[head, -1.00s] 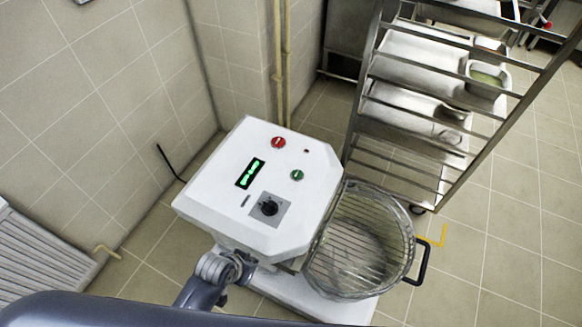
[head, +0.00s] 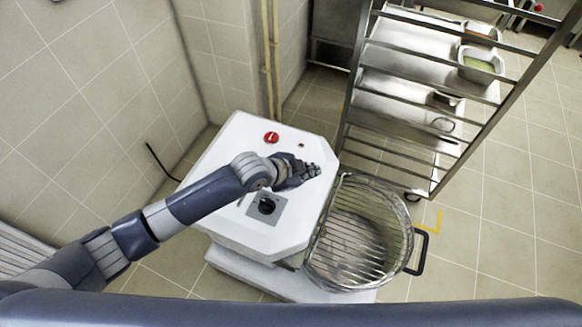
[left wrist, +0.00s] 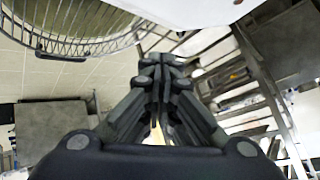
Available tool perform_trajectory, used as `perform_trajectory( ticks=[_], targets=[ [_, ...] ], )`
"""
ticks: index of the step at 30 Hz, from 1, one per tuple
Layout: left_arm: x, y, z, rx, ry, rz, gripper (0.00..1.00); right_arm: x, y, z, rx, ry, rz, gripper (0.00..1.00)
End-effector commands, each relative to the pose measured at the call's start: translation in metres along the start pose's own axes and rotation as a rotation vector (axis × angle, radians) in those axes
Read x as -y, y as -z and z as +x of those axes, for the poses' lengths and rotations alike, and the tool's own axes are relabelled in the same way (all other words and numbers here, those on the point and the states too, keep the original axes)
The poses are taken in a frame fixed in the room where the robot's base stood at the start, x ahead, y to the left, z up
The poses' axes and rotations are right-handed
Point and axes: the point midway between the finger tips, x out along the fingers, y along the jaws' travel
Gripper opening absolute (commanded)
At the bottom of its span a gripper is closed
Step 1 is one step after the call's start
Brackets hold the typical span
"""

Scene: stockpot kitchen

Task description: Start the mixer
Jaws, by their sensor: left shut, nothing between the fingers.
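The mixer (head: 226,150) is a white machine with a flat, tilted control top. A red button (head: 271,138) and a black knob (head: 267,206) show on the top. The green button and the green display seen earlier are hidden behind my left arm and gripper. My left gripper (head: 316,170) is shut and empty, and it reaches over the right part of the control top. I cannot tell if it touches the panel. In the left wrist view the shut fingers (left wrist: 160,70) point at the mixer's white edge. My right gripper is not in view.
The mixer's wire-guarded bowl (head: 352,245) with a black handle (head: 420,252) is right of the panel. A metal rack (head: 347,125) with trays stands behind it. Tiled walls close in the left and back. Floor (head: 500,240) at right is clear.

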Motion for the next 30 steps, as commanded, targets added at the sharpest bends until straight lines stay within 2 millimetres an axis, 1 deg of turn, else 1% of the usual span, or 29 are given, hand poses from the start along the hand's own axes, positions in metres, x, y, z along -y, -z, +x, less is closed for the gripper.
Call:
perform_trajectory(
  ticks=[1, 6, 9, 12, 17, 26, 30],
  targets=[
    [0.015, 0.000, 0.000, 0.003, 0.009, 0.050, 0.00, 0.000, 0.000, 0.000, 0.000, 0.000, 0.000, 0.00],
    [0.048, -0.003, -0.001, 0.013, 0.021, 0.168, 0.00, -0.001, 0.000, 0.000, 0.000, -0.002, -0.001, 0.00],
    [0.063, -0.006, -0.003, 0.021, 0.030, 0.212, 0.00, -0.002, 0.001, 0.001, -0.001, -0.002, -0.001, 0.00],
    [0.073, -0.008, -0.005, 0.027, 0.036, 0.237, 0.00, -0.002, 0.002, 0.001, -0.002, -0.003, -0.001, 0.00],
    [0.078, -0.010, -0.006, 0.030, 0.039, 0.251, 0.00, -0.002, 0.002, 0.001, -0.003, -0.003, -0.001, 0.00],
    [0.078, -0.010, -0.005, 0.029, 0.039, 0.250, 0.00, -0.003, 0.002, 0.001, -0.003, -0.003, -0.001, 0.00],
    [0.076, -0.013, -0.002, 0.029, 0.038, 0.250, 0.00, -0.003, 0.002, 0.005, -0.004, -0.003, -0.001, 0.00]
  ],
)
